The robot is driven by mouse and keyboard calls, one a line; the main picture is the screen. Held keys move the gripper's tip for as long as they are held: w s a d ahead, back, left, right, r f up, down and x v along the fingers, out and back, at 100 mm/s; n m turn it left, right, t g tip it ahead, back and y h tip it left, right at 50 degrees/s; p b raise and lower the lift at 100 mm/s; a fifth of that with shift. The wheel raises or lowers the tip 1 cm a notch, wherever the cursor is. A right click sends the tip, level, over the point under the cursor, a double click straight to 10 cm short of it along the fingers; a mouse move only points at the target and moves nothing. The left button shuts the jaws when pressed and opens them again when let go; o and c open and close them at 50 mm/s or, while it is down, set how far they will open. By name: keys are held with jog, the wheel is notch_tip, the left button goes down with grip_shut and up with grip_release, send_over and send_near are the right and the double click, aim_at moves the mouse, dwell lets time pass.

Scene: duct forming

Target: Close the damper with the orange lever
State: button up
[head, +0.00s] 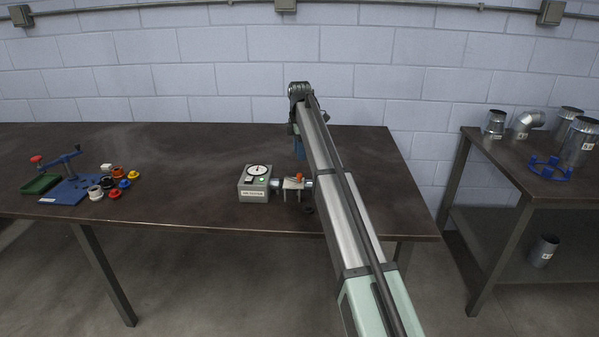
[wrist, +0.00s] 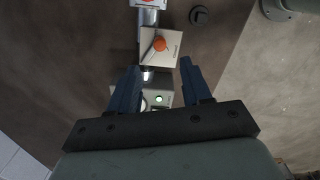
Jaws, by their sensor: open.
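The orange lever (head: 299,177) sits on top of a small light damper block (head: 290,185), which is joined by a short pipe to the right side of a grey gauge box (head: 254,184). In the wrist view the orange lever (wrist: 159,44) shows as a round knob on the pale square damper top (wrist: 174,53). My gripper (wrist: 158,67) has its two blue fingers spread apart with nothing between them. The fingers point toward the damper, and the gauge box shows partly between and behind them. In the head view my arm hides most of the gripper.
A dark round cap (wrist: 199,15) lies on the table beside the damper. A blue lever press (head: 70,188) and several coloured rings (head: 113,193) are at the left of the table (head: 190,190). A side shelf (head: 530,185) with metal duct pieces stands at the right.

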aim_at(299, 174)
notch_tip(299, 174, down, 9)
jog(key=shift+r, duration=0.1)
dwell(0.3)
grip_shut()
dwell(0.5)
